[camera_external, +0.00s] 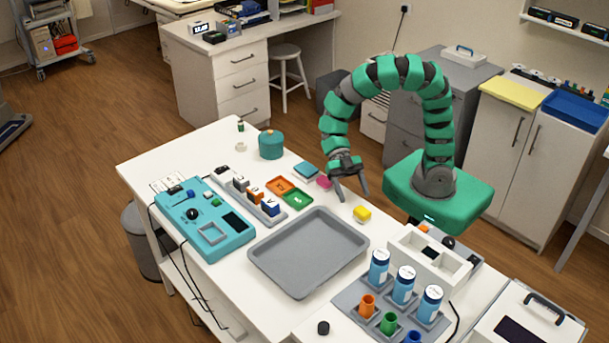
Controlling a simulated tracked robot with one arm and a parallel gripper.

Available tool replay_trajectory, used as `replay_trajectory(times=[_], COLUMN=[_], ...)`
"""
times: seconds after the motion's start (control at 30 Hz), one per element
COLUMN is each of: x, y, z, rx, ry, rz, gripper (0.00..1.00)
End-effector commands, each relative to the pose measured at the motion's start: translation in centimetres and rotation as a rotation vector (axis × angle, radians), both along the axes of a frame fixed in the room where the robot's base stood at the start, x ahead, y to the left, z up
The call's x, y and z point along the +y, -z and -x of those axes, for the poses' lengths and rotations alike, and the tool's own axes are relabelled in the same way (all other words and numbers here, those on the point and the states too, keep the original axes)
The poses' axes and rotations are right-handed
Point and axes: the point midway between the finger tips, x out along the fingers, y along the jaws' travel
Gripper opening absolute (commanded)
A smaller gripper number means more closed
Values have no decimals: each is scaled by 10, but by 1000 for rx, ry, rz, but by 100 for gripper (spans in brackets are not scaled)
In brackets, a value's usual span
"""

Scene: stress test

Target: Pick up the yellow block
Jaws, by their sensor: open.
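My gripper (351,196) hangs from the green and grey arm, fingers pointing down. It is open and empty, a little behind and to the left of the yellow block. I cannot tell its exact height above the table. The block is in plain view, apart from the fingers.
A grey tray (262,250) fills the middle of the table (172,157). Blue-labelled bottles (379,268) and a white divided box (412,262) stand at the right.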

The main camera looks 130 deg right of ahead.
Motion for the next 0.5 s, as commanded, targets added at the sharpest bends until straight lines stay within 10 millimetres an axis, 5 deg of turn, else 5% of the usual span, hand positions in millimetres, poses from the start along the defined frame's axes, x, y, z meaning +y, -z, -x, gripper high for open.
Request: replay_trajectory(times=[0.5], x=[40], y=[23], z=[-9], rx=[-1], ry=[-1], rz=[-1], gripper=[65])
